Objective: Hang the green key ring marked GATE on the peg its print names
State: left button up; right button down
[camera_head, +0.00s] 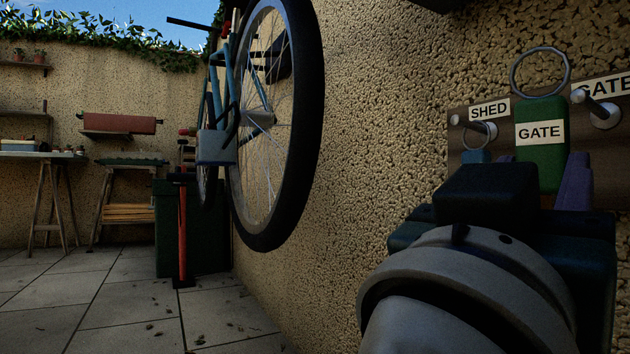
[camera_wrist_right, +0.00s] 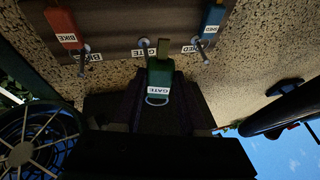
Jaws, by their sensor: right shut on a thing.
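The green key tag (camera_head: 541,160) printed GATE stands upright between the purple fingers of my right gripper (camera_head: 540,182), its metal ring (camera_head: 513,72) at the top. The GATE peg (camera_head: 603,112) on the brown board is just right of the ring; the ring looks apart from its base, and I cannot tell whether the ring touches its tip. The SHED peg (camera_head: 478,128) is to the left with a ring and a blue tag (camera_head: 475,156) on it. The upside-down right wrist view shows the green tag (camera_wrist_right: 160,75) and the bare GATE peg (camera_wrist_right: 143,43). My left gripper is out of view.
In the right wrist view a red tag (camera_wrist_right: 62,26) hangs at the BIKE peg (camera_wrist_right: 86,48), and the blue tag (camera_wrist_right: 213,16) at the SHED peg. A bicycle (camera_head: 262,120) hangs on the wall to the left. Paved floor (camera_head: 120,310) lies open farther left.

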aim_at(557, 186)
jog(key=shift+w+d+f, duration=0.15)
jog(key=shift+d, duration=0.3)
jog(key=shift+w+d+f+b, duration=0.15)
jog(key=shift+w+d, duration=0.1)
jog(key=shift+d, duration=0.25)
jog(key=shift+w+d+r+b, duration=0.1)
jog(key=shift+w+d+b, duration=0.1)
jog(key=shift+d, duration=0.3)
jog(key=shift+w+d+f, duration=0.1)
jog(key=shift+w+d, duration=0.15)
jog(key=shift+d, duration=0.25)
jog(key=shift+w+d+b, duration=0.2)
jog(key=shift+d+b, duration=0.15)
jog(key=shift+d, duration=0.25)
jog(key=shift+b, duration=0.4)
jog(key=shift+d, duration=0.15)
jog(key=shift+w+d, duration=0.2)
jog(key=shift+d, duration=0.1)
jog(key=shift+w+d, duration=0.25)
jog(key=shift+d, duration=0.4)
jog(key=shift+w+d, duration=0.15)
jog(key=shift+d, duration=0.15)
